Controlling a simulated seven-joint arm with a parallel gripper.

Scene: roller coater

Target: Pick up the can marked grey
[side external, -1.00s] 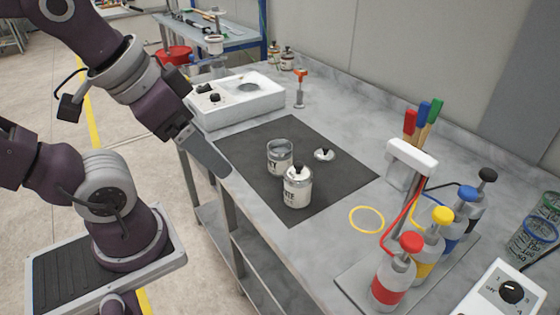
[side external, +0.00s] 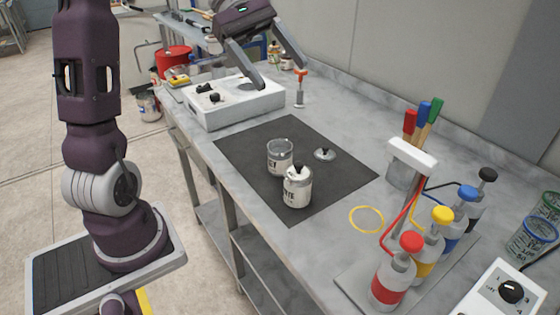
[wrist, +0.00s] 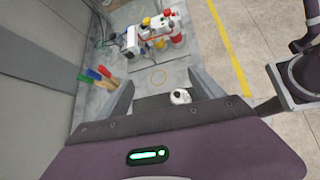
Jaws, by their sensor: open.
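The open-topped can (side external: 280,158) stands upright on the dark mat; its partly visible label ends in what looks like "Y". A second can (side external: 297,188), with a black-knobbed lid and a label ending in "TE", stands just in front of it, covering part of it. A loose lid (side external: 324,154) with a black knob lies to the right. My gripper (side external: 283,76) is open and empty, high above the back of the bench, well away from the cans. The wrist view shows its spread fingers (wrist: 160,80) and one knobbed can (wrist: 180,97); the open can is not visible there.
A white box with black knobs (side external: 240,105) stands behind the dark mat (side external: 340,180). A small red-topped tool (side external: 300,88) stands beside it. Colour-capped bottles (side external: 395,275) and brushes (side external: 423,120) fill the right. A yellow ring (side external: 367,219) lies on the bench.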

